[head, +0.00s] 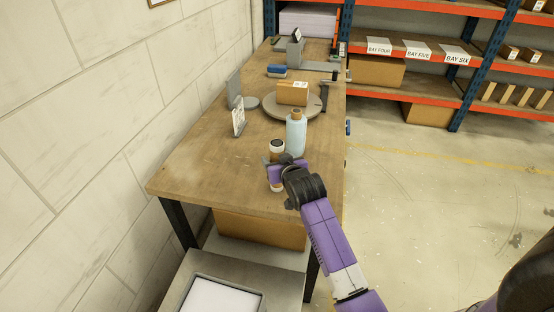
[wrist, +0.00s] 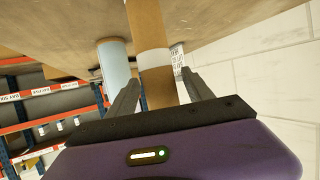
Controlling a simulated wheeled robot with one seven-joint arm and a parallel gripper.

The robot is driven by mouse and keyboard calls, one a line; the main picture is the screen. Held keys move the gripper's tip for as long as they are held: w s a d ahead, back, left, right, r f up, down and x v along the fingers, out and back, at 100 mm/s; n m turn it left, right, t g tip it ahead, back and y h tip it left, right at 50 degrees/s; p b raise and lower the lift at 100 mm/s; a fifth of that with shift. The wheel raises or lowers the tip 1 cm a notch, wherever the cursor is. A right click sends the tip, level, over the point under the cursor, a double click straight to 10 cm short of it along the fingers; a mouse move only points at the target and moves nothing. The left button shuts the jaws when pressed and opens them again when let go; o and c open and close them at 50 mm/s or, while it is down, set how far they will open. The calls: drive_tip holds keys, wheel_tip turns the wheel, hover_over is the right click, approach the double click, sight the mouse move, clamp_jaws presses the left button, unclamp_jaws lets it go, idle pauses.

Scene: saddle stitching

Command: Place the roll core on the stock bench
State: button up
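The roll core, a brown tube with a white band (wrist: 154,63), stands upright near the front right of a wooden bench (head: 205,165). Its dark-ended top (head: 277,145) shows above my gripper (head: 277,170) in the head view. In the wrist view my gripper (wrist: 161,78) has one finger on each side of the core, with narrow gaps beside it, so it looks open around it. The wooden bench also fills the top of the wrist view (wrist: 50,22). No label tells whether it is the stock bench.
A pale blue bottle (head: 296,135) stands close behind the core. Farther back are a small sign (head: 238,122) and a round turntable (head: 272,106) bearing a carton (head: 293,92). A wall borders the left; bench top is free left of the core. A low surface with a tray (head: 258,295) is in front.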

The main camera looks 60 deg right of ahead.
drive_tip(key=shift+r, duration=0.2)
drive_tip(key=v, duration=1.2)
drive_tip(key=s+a+f+n+t+y, duration=0.2)
drive_tip(key=s+a+f, duration=0.15)
drive_tip(key=a, duration=0.65)
drive_tip(key=s+a+f+n+t+y, duration=0.1)
drive_tip(key=s+a+f+n+y, duration=0.15)
drive_tip(key=s+a, duration=0.45)
drive_tip(key=s+a+r+n+t+y, duration=0.1)
drive_tip(key=s+a+r+n+y, duration=0.2)
drive_tip(key=s+a+r, duration=0.4)
drive_tip(key=s+a+y, duration=0.1)
drive_tip(key=s+a, duration=0.4)
drive_tip(key=a, duration=0.1)
drive_tip(key=shift+s+a+n+t+b, duration=0.3)
drive_tip(key=shift+a+n+b, duration=0.05)
